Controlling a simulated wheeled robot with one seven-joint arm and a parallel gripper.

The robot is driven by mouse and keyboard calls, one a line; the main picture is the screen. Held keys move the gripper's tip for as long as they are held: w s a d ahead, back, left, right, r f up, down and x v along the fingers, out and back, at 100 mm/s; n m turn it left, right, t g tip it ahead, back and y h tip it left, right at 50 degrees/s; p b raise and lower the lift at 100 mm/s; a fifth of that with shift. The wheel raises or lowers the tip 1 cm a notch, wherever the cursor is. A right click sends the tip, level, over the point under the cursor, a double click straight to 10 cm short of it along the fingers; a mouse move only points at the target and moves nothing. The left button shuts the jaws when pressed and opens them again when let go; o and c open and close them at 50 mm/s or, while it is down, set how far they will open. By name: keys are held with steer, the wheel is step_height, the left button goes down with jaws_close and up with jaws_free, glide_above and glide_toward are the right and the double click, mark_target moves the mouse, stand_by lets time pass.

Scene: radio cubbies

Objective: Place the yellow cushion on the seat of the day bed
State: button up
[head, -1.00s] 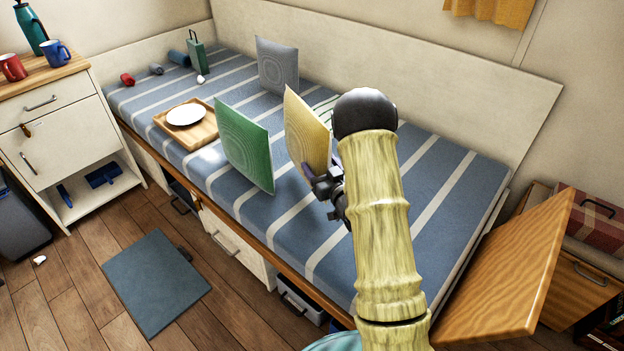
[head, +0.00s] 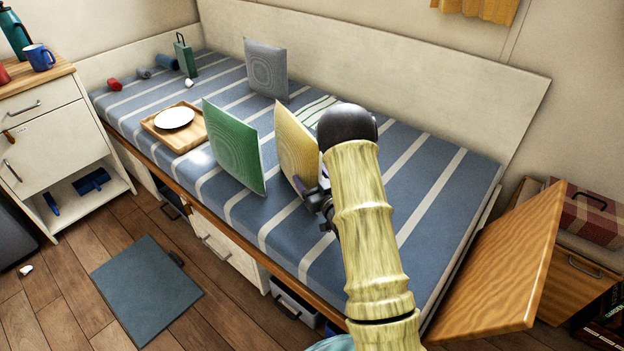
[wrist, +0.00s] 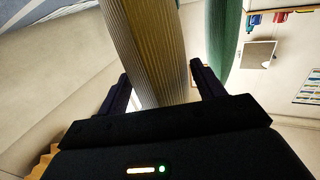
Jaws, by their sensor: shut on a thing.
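The yellow cushion (head: 292,143) is upright and tilted over the middle of the day bed's blue striped seat (head: 405,185). My gripper (head: 313,197) is shut on its lower right edge. In the wrist view the cushion (wrist: 147,50) runs between the two fingers of my gripper (wrist: 160,80). My arm hides part of the seat behind it. I cannot tell whether the cushion's lower edge touches the seat.
A green cushion (head: 233,148) stands close left of the yellow one. A grey cushion (head: 266,70) stands at the backrest. A wooden tray (head: 160,138) with a white plate (head: 174,117) lies left. The seat's right part is clear. A tilted wooden panel (head: 500,270) is at the right.

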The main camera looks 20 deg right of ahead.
steer(key=shift+f, duration=0.15)
steer(key=o, duration=1.2)
steer(key=shift+r, duration=0.2)
steer(key=s, duration=0.4)
steer(key=s+d+p, duration=0.1)
steer(key=s, duration=0.3)
steer(key=s+d+p, duration=0.1)
steer(key=s, duration=0.2)
steer(key=shift+s+d+f, duration=0.1)
steer(key=shift+s+d, duration=0.05)
steer(key=shift+s, duration=0.25)
